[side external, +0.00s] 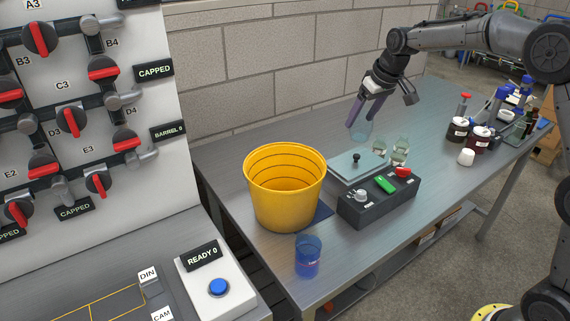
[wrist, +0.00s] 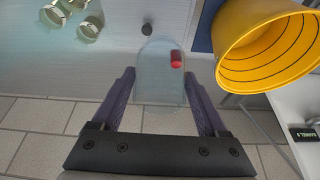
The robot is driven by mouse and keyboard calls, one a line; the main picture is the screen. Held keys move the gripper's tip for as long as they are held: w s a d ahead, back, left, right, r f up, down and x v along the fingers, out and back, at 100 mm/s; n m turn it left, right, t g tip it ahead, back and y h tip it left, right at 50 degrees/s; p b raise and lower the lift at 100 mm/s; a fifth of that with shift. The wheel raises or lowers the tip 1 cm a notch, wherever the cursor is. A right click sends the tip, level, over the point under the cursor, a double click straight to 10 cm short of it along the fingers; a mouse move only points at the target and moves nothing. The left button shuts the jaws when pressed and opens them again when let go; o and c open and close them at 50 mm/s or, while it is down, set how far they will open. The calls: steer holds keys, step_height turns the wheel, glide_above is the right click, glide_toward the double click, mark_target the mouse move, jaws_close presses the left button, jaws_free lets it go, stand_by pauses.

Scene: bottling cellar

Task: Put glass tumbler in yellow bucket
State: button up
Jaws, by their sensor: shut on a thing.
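The clear glass tumbler (side external: 362,131) is held between my gripper's fingers, above the table and behind the grey lidded box in the side view. In the wrist view the tumbler (wrist: 158,88) fills the gap between the purple fingers. My gripper (side external: 368,112) is shut on it; it also shows in the wrist view (wrist: 160,95). The yellow bucket (side external: 284,200) stands upright on the table, left of my gripper and apart from it. In the wrist view the bucket (wrist: 232,45) is at the upper right. A red piece shows at the tumbler; I cannot tell whether it is inside.
The lidded box (side external: 345,172) with a black knob and a control box (side external: 375,204) stand right of the bucket. A blue cup (side external: 307,262) stands at the front. Bottles and dark jars (side external: 481,140) crowd the far right.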

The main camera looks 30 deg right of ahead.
steer(key=w+a+n+y, duration=0.1)
steer(key=w+a+n, duration=0.1)
steer(key=a, duration=0.8)
steer(key=w+a+n+y, duration=0.1)
steer(key=w+a+n, duration=0.15)
steer(key=a, duration=0.75)
steer(key=shift+s+a+f, duration=0.1)
steer(key=shift+a+f, duration=0.05)
steer(key=shift+f, duration=2.7)
steer(key=shift+s+a+f, duration=0.15)
steer(key=shift+a+f, duration=0.05)
steer(key=shift+f, duration=2.7)
steer(key=shift+s+a+f, duration=0.1)
steer(key=shift+a+f, duration=0.05)
steer(key=shift+f, duration=2.7)
steer(key=shift+f, duration=0.15)
steer(key=o, duration=1.3)
